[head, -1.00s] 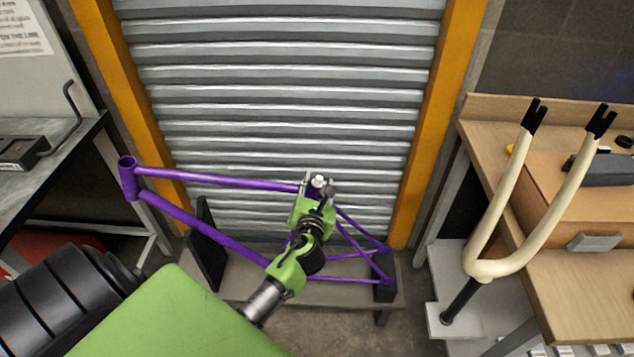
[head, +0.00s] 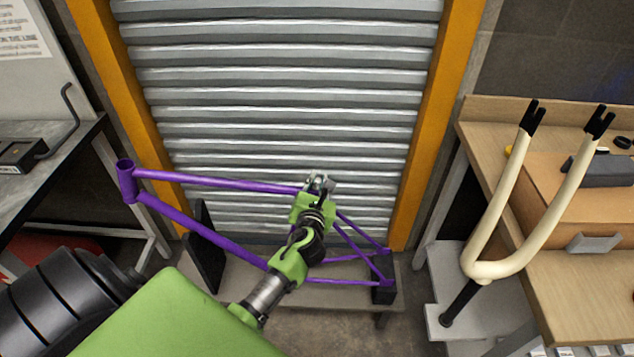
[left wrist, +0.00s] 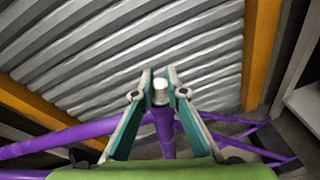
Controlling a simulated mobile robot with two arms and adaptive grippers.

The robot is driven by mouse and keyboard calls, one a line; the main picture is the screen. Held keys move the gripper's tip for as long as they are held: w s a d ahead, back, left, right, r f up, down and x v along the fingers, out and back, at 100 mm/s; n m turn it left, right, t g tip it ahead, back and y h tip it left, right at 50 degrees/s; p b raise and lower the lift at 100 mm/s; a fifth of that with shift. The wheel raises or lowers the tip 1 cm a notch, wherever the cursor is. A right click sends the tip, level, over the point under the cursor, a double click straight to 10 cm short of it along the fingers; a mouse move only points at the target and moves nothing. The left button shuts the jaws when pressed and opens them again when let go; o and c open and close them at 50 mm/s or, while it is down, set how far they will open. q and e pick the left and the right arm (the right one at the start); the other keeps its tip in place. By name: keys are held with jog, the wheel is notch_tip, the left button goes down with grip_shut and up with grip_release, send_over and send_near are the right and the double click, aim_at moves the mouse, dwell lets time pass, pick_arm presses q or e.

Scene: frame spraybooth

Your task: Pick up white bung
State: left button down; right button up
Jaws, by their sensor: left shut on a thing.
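The white bung (left wrist: 160,88) is a short pale cylinder, seen in the left wrist view at the top end of the purple frame's upright tube (left wrist: 164,125). I cannot tell how deep it sits in the tube. My left gripper (head: 319,181) is above the purple bicycle frame (head: 220,180) in the head view. In the left wrist view its two fingers (left wrist: 160,80) are shut on the bung, one on each side. In the head view the fingers mostly hide the bung. My right gripper is not in view.
The frame stands on a low grey bench (head: 345,300) before a roller shutter (head: 280,120) with orange posts. A wooden workbench (head: 575,300) with a cream fork (head: 505,190) is at right. A dark-topped table (head: 60,150) is at left.

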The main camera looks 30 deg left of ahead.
aim_at(318, 179)
pick_arm(q)
jog(key=shift+r, duration=0.35)
notch_tip(318, 179, up, 2)
jog(key=shift+r+p, duration=0.15)
jog(key=shift+p, duration=0.35)
jog(key=s+d+r+p, duration=0.1)
jog(key=s+d+r, duration=0.5)
jog(key=d+r, duration=0.4)
jog(key=shift+s+d, duration=0.35)
jog(key=shift+d, duration=0.8)
